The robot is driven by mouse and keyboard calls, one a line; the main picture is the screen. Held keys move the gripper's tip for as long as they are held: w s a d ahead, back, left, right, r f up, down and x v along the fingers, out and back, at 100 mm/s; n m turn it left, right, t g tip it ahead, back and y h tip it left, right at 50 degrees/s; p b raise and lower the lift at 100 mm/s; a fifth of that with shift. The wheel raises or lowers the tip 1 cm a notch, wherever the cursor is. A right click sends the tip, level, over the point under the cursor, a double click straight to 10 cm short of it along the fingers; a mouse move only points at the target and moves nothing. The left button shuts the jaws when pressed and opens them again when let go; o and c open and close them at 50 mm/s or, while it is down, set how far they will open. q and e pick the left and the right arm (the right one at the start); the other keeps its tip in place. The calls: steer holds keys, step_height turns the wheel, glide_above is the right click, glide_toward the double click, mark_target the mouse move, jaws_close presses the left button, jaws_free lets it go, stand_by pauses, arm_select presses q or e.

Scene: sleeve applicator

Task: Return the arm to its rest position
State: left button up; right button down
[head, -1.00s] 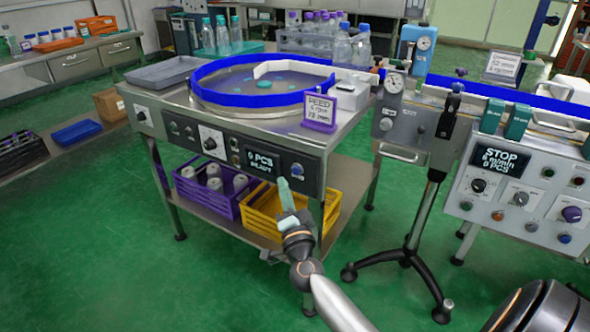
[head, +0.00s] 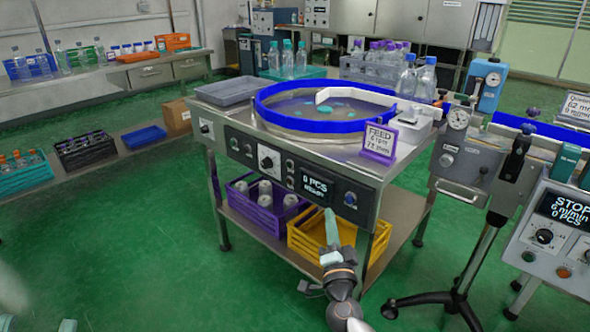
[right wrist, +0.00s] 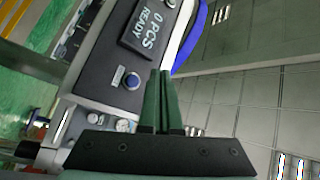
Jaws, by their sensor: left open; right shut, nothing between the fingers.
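My right gripper (head: 330,217) is in the middle of the head view. Its pale green fingers are together and empty, pointing up in front of the feeder table's control panel (head: 267,158), just below left of the blue button (head: 350,199). In the right wrist view, the dark green fingers (right wrist: 161,82) are side by side with nothing between them, and the blue button (right wrist: 132,81) and the "0 PCS READY" display (right wrist: 154,30) lie beyond. My left gripper (head: 38,325) only shows as pale fingertips, spread apart, at the bottom left edge of the head view.
The feeder table carries a blue-rimmed turntable (head: 290,118) and a grey tray (head: 233,91). Purple (head: 262,212) and yellow (head: 308,243) crates are on its lower shelf. A black-legged stand (head: 490,240) and control box (head: 560,235) are at right.

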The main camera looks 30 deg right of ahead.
steer(key=shift+a, duration=0.1)
steer(key=s+a+r+n+y, duration=0.3)
steer(key=s+a+n+y, duration=1.25)
steer(key=n, duration=0.55)
arm_select(q)
steer(key=w+a+f+n+g+y+p, duration=0.1)
steer(key=w+f+n+g+y+p, duration=0.25)
steer(key=f, duration=0.45)
steer(key=w+a+f+n+g+y+p, duration=0.1)
steer(key=w+f+n+g+y+p, duration=0.15)
steer(key=f+y, duration=0.4)
steer(key=s+a+f+n+g+y+p, duration=0.1)
steer(key=s+f+g+p, duration=0.6)
steer(key=p, duration=1)
steer(key=s+a+n, duration=0.1)
steer(key=s+n, duration=0.1)
steer(key=shift+s+f, duration=0.3)
steer(key=shift+f, duration=0.05)
arm_select(e)
steer(key=s+f+m+g+h, duration=0.2)
steer(key=s+f+g+h, duration=0.3)
steer(key=s+g, duration=0.4)
steer(key=shift+s+a+f+m+g, duration=0.2)
steer(key=shift+s+f+m+g, duration=0.25)
steer(key=shift+f, duration=0.35)
arm_select(q)
steer(key=shift+d, duration=0.15)
arm_select(e)
steer(key=shift+s+d, duration=0.1)
steer(key=shift+d, duration=0.05)
